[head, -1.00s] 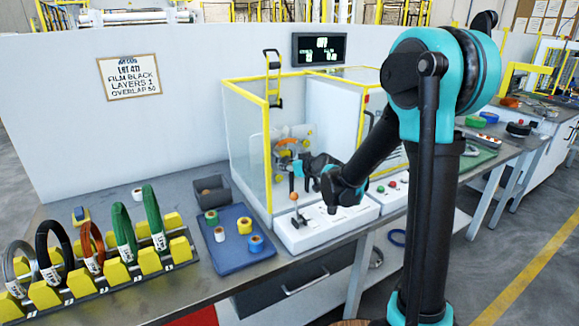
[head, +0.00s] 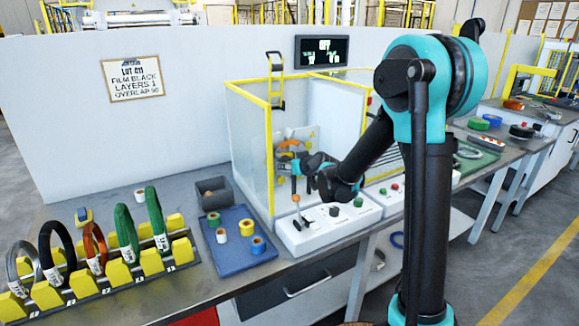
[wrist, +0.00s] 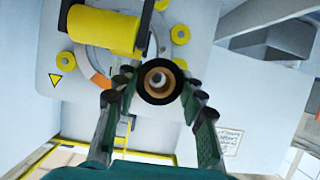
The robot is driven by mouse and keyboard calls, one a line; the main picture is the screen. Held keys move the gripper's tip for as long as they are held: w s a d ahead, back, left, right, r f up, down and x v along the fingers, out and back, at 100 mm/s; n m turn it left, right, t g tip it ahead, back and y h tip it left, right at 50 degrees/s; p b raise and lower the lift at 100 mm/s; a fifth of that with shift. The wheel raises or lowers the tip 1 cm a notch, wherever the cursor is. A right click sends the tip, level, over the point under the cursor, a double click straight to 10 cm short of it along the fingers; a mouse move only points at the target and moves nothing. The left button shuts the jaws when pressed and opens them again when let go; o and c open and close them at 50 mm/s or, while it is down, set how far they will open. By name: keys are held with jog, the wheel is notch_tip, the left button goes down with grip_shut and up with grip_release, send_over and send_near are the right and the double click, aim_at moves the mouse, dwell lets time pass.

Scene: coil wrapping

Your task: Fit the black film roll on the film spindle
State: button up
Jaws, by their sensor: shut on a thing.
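The black film roll (wrist: 147,97), with a tan core, sits between the fingertips of my gripper (wrist: 158,84) in the wrist view. My gripper is shut on it, and its round end faces the camera. A pale round shape shows in the core's hole; I cannot tell whether it is the film spindle. Beyond the roll is the machine's light faceplate (wrist: 85,85). In the head view my gripper (head: 312,168) reaches into the yellow-framed enclosure, and the roll cannot be made out there.
A yellow roller (wrist: 100,28) and several yellow knobs stand close to the roll. In the head view, a control box (head: 300,240) with a lever and buttons lies below my arm. A blue tray (head: 232,262) holds several tape rolls. Coils stand in a rack (head: 110,275) at left.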

aim_at(282, 159)
jog(key=shift+w+a, duration=0.65)
jog(key=shift+w, duration=0.35)
jog(key=shift+w+a, duration=0.65)
jog(key=shift+w, duration=0.3)
jog(key=shift+w+a, duration=0.1)
jog(key=o, duration=1.2)
jog(key=v, duration=1.2)
